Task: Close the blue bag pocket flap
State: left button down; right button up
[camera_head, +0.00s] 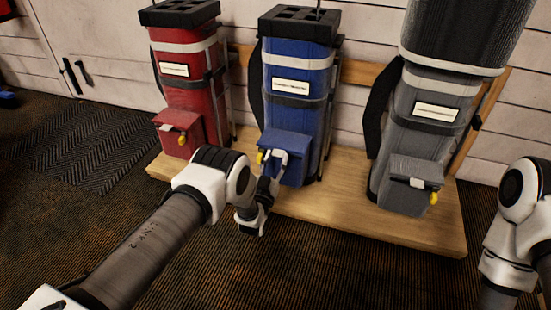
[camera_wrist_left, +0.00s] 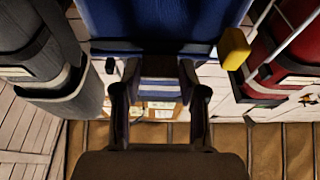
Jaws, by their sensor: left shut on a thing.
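The blue bag (camera_head: 297,80) stands upright in the middle of the wooden platform. Its blue pocket flap (camera_head: 287,141) juts from the lower front, with a yellow tag at its left. In the left wrist view the blue bag (camera_wrist_left: 165,18) fills the top and the yellow tag (camera_wrist_left: 235,48) is at upper right. My left gripper (camera_head: 274,170) is at the front of the flap. In the left wrist view its two fingers (camera_wrist_left: 159,88) stand either side of a blue piece at the flap's front, shut on it. The fingers partly hide the flap's front edge. My right gripper is out of view.
A red bag (camera_head: 187,85) stands to the left and a grey bag (camera_head: 424,125) to the right, each with a pocket flap. The wooden platform (camera_head: 335,208) bears all three. The dark carpet in front is open apart from my arms.

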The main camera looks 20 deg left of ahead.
pick_arm(q)
jog(key=shift+f, duration=0.4)
jog(key=c, duration=0.6)
grip_release()
jog(key=shift+w+f, duration=0.1)
jog(key=shift+f, duration=0.1)
jog(key=shift+c, duration=0.2)
jog(key=shift+r, duration=0.1)
jog(key=v, duration=1.2)
